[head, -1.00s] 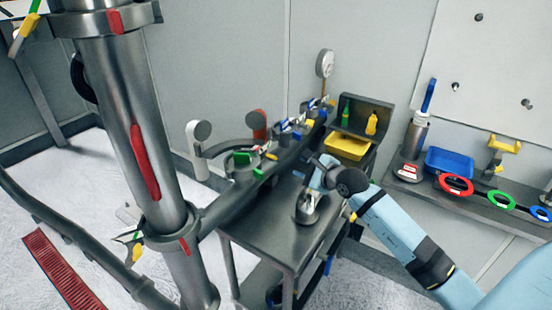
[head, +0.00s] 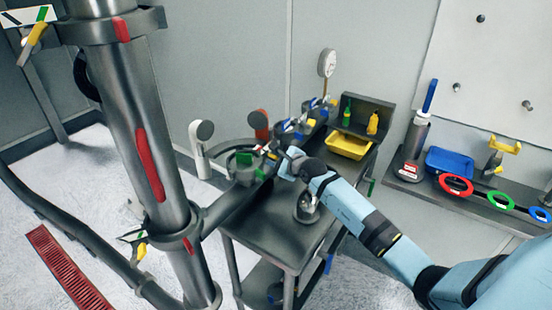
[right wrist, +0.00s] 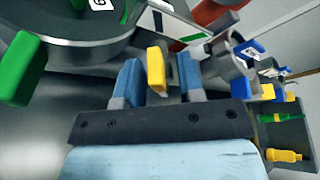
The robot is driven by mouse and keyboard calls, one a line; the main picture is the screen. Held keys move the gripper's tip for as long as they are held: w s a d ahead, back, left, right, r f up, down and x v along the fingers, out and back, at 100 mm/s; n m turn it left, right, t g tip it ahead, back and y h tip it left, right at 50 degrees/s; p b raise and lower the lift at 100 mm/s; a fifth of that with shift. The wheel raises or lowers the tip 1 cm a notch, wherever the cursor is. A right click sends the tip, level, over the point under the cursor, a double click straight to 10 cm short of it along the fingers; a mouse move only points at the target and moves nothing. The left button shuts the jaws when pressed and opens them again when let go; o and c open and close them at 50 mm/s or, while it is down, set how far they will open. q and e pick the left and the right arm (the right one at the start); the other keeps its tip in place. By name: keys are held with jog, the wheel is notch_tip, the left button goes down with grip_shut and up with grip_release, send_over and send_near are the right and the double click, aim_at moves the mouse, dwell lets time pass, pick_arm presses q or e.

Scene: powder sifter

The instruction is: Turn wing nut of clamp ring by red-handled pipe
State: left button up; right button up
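The red-handled pipe (head: 259,121) rises behind the grey fittings at the middle of the head view. A red part (right wrist: 212,12) shows at the top of the right wrist view. The yellow wing nut (right wrist: 156,70) stands beside a metal clamp ring, partly cut off at the top of the right wrist view. My right gripper (right wrist: 158,78) is open, its two blue fingers on either side of the wing nut, with gaps visible. In the head view my right gripper (head: 278,155) is at the fittings, its fingers hard to make out. My left gripper is not in view.
A green part (right wrist: 22,66) and a round metal vessel sit left of the fingers. More clamps with blue and yellow parts (right wrist: 250,66) lie to the right. A large vertical pipe (head: 140,130) stands left. The cart (head: 270,225) is below; a yellow tray (head: 348,146) sits behind.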

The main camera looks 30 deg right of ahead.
grip_shut()
